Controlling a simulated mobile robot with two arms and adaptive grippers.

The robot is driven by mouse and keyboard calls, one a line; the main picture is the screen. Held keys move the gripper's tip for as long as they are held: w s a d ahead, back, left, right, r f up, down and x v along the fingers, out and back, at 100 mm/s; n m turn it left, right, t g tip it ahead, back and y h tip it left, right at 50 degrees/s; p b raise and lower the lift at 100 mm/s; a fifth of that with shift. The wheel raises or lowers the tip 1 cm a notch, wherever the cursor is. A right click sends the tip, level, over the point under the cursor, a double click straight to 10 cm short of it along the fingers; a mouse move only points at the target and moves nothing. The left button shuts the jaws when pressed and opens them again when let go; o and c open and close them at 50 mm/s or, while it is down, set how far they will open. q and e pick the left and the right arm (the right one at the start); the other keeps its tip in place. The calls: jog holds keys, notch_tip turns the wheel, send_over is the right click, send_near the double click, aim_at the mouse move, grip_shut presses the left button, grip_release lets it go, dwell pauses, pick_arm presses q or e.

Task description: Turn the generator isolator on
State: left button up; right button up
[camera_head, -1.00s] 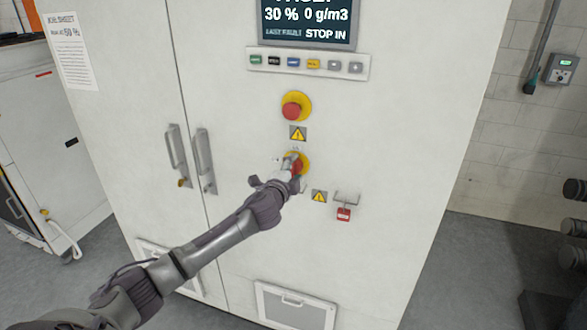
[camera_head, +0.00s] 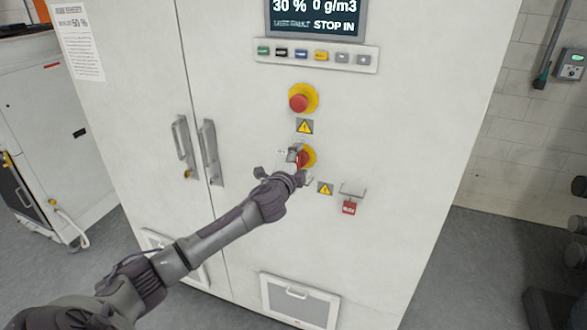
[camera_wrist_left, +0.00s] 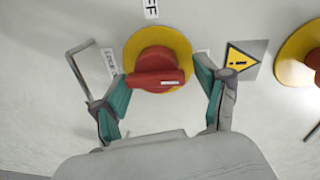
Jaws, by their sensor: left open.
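The generator isolator is a red rotary handle on a round yellow plate (camera_head: 311,154) on the white cabinet front. In the left wrist view the red handle (camera_wrist_left: 156,72) lies crosswise over its yellow plate (camera_wrist_left: 183,46). A label ending in "FF" (camera_wrist_left: 151,8) is above it. My left gripper (camera_head: 295,164) is at the isolator and partly hides it. In the wrist view my left gripper (camera_wrist_left: 163,90) is open, with one finger on each side of the handle. A gap shows at the right finger; contact at the left finger is unclear. My right gripper is not in view.
A red emergency stop (camera_head: 299,102) on yellow sits above the isolator. A red padlock (camera_head: 348,207) hangs from a bracket to its lower right. Cabinet door handles (camera_head: 210,152) stand to the left. A button row (camera_head: 318,54) and display (camera_head: 316,16) are above.

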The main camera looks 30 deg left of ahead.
pick_arm(q)
jog(key=v, duration=1.1)
jog(key=shift+s, duration=0.25)
notch_tip(320, 180, down, 23)
jog(key=s+a+n+g+b, duration=0.3)
jog(key=g, duration=0.1)
jog(key=s+d+f+n+g+b, duration=0.15)
jog(key=s+f, duration=0.25)
jog(key=f, duration=0.4)
jog(key=s+f+g+h, duration=0.1)
jog(key=s+f+g, duration=0.15)
jog(key=f, duration=0.45)
jog(key=s+d+f+n+g, duration=0.1)
jog(key=s+f, duration=0.3)
jog(key=f, duration=0.4)
jog(key=s+d+f+n+g+h+b, duration=0.1)
jog(key=s+d+f+g, duration=0.15)
jog(key=s+f, duration=0.65)
jog(key=s+d+f+n+g+h+b, duration=0.15)
jog(key=s+d+f, duration=0.25)
jog(key=s+f, duration=0.4)
jog(key=s+d+f+n+g, duration=0.1)
jog(key=s+d+f, duration=0.3)
jog(key=s, duration=0.5)
jog(key=s+d+f+n+g+b, duration=0.1)
jog(key=s+d+f, duration=0.3)
jog(key=s, duration=0.6)
jog(key=shift+s+d+f+n+g+h+b, duration=0.3)
jog(key=shift+d+n+h, duration=0.1)
jog(key=shift+d, duration=0.7)
